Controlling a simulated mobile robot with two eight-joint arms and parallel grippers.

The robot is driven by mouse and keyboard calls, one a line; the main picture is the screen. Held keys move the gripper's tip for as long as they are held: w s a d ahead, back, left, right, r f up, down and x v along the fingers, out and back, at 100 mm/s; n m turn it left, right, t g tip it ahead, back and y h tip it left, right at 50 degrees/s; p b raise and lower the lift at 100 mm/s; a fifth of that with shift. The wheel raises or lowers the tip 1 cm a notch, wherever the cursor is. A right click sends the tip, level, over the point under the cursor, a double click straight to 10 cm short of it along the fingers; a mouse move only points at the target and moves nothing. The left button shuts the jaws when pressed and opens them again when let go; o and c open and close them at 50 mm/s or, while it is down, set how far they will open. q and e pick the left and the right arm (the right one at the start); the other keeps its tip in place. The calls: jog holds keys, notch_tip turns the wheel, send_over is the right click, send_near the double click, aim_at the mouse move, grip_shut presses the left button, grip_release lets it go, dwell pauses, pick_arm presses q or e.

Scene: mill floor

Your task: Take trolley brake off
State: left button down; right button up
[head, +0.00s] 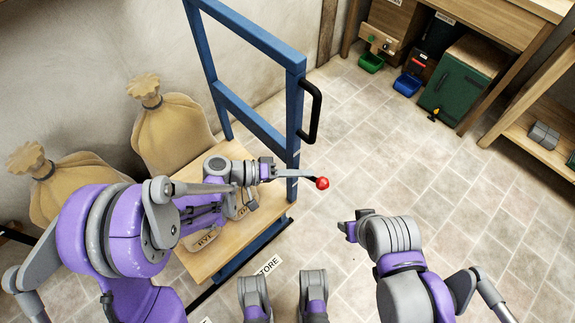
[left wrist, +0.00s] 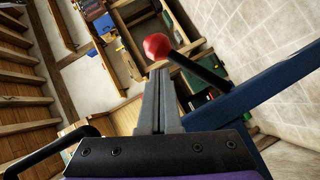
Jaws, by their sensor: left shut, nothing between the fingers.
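The trolley has a blue upright frame (head: 252,32), a wooden deck (head: 215,262) and a black handle (head: 314,112). The brake lever ends in a red knob (head: 322,183) and sticks out to the right of the frame. My left gripper (head: 268,168) is shut and empty, close to the lever on its left. In the left wrist view the shut fingers (left wrist: 159,78) point at the red knob (left wrist: 157,46), and the dark lever rod (left wrist: 203,72) runs right from it. I cannot tell whether they touch. My right gripper (head: 347,230) is over the floor, away from the lever; its finger gap is unclear.
Tan sacks (head: 172,130) stand at the left by the wall. A RYE label (head: 207,238) shows on the deck, and a STORE label (head: 268,265) lies beside it. A green cabinet (head: 458,80) and wooden bench are at back right. The tiled floor between is clear.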

aim_at(316, 183)
pick_arm(q)
jog(key=shift+s+d+f, duration=0.2)
jog(key=shift+s+d, duration=0.2)
jog(key=shift+s+d+f+m+y, duration=0.2)
jog(key=shift+s+f+m+y, duration=0.1)
jog(key=shift+m+y, duration=0.1)
dwell(0.4)
jog(key=shift+s+d+f+m+t+y, duration=0.3)
jog(key=shift+s+f+m+y, duration=0.05)
jog(key=shift+f+m+y, duration=0.05)
notch_tip(316, 183, down, 7)
jog(key=s+d+m+t+y+b, duration=0.1)
jog(key=m+t+y+b, duration=0.2)
jog(key=m+t+y, duration=0.1)
jog(key=shift+s+f, duration=0.15)
jog(key=shift+s, duration=0.05)
jog(key=shift+b, duration=0.3)
dwell(0.3)
